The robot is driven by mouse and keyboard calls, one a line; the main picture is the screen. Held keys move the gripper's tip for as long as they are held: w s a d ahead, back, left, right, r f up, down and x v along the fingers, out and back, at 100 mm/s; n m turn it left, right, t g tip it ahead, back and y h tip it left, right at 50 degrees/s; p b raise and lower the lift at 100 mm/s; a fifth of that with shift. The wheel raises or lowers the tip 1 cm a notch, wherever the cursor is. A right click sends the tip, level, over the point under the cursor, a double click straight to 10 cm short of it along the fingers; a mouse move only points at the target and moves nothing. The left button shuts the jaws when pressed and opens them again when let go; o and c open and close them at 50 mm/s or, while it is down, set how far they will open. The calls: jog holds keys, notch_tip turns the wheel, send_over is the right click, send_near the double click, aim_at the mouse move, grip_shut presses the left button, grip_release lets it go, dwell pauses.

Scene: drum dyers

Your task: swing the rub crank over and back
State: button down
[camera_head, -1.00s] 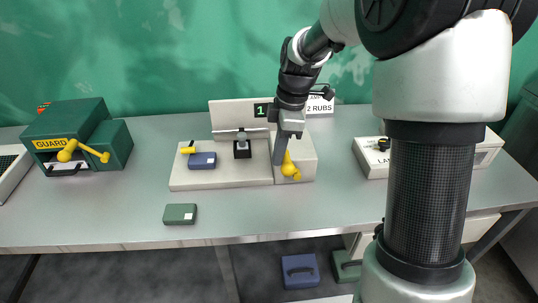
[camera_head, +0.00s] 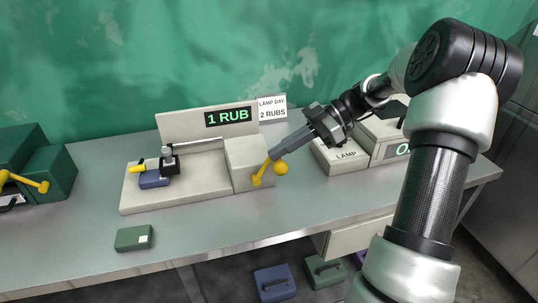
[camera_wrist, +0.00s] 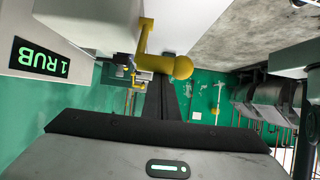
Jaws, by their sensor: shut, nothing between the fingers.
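The rub crank is a yellow lever (camera_head: 262,174) with a round knob (camera_head: 281,168), on the front of the pale housing (camera_head: 243,165). Its knob end points right and a little up. My gripper (camera_head: 274,155) is shut and empty, its fingertips right at the crank beside the knob. Contact cannot be told. The wrist view shows the crank knob (camera_wrist: 180,67) in front of the dark fingers (camera_wrist: 168,98). The black rubbing head (camera_head: 168,160) stands over the blue block (camera_head: 153,179) at the left of the pale base (camera_head: 190,193). The display (camera_head: 228,117) reads "1 RUB".
A card (camera_head: 272,108) reads "LAMP DAY 2 RUBS". A lamp box (camera_head: 342,156) stands to the right. A small green box (camera_head: 134,238) lies in front, and a green guard unit (camera_head: 50,170) stands left. The bench front (camera_head: 200,240) is mostly clear.

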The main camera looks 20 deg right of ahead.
jog(key=shift+d+f+y+b, duration=0.4)
jog(key=shift+d+f+b, duration=0.3)
jog(key=shift+d, duration=0.4)
